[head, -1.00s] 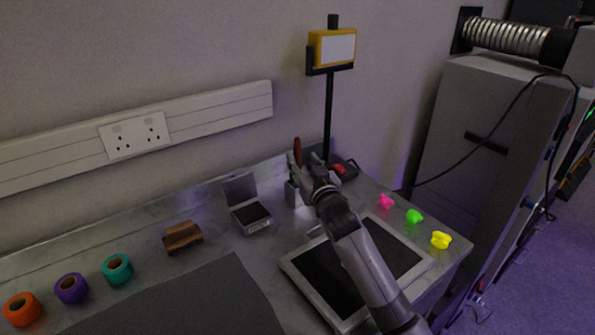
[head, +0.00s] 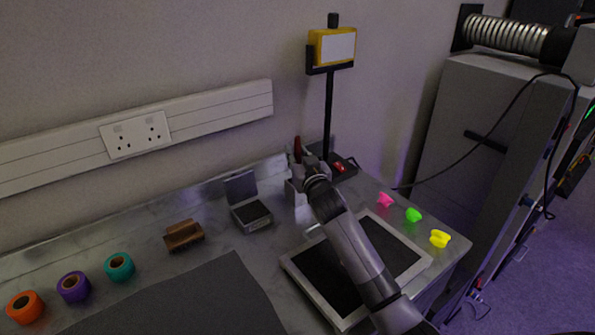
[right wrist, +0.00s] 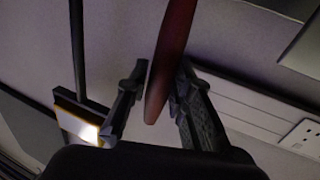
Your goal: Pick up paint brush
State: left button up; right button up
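The paint brush shows as a dark red handle (head: 297,148) standing upright at the back of the bench, by a grey holder (head: 297,193). Its lower part is hidden behind my right gripper. My right gripper (head: 304,160) is at the brush. In the right wrist view the red handle (right wrist: 168,62) runs between the two fingers (right wrist: 160,75). The handle lies close to the right-hand finger, and a narrow gap shows on the other side, so the fingers look open around it. My left gripper is in neither view.
A post with a yellow box (head: 332,47) rises just behind the gripper. A small open case (head: 250,212), a wooden brush (head: 183,235) and tape rolls (head: 119,267) lie to the left. A framed dark panel (head: 300,279) lies under my right arm.

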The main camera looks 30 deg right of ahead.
grip_shut()
jog(key=shift+r, duration=0.15)
